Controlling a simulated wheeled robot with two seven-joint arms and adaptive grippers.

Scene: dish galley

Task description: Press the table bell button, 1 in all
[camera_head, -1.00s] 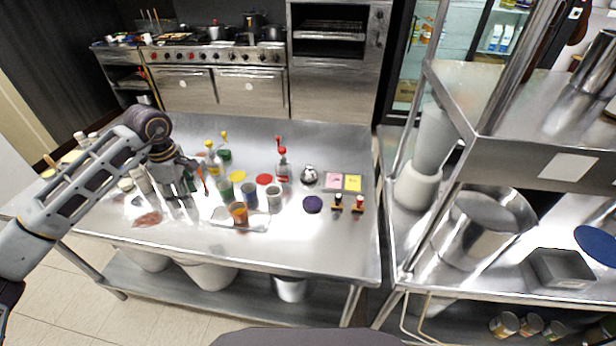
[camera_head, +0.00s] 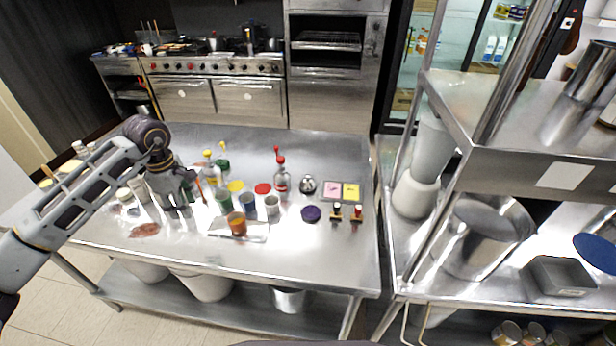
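The table bell (camera_head: 308,185) is a small silver dome on the steel table (camera_head: 290,255), right of a bottle with a red top and left of a tray with pink and yellow notes. Nothing touches its top. My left gripper (camera_head: 180,211) points down over the left part of the table, well left of the bell, with cups and bottles between them. Its fingers look apart, with nothing visible between them. My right gripper is out of view.
The red-topped bottle (camera_head: 281,183) is close beside the bell. A purple disc (camera_head: 311,213) and two small stamps lie in front. A steel shelf rack (camera_head: 470,150) rises at right.

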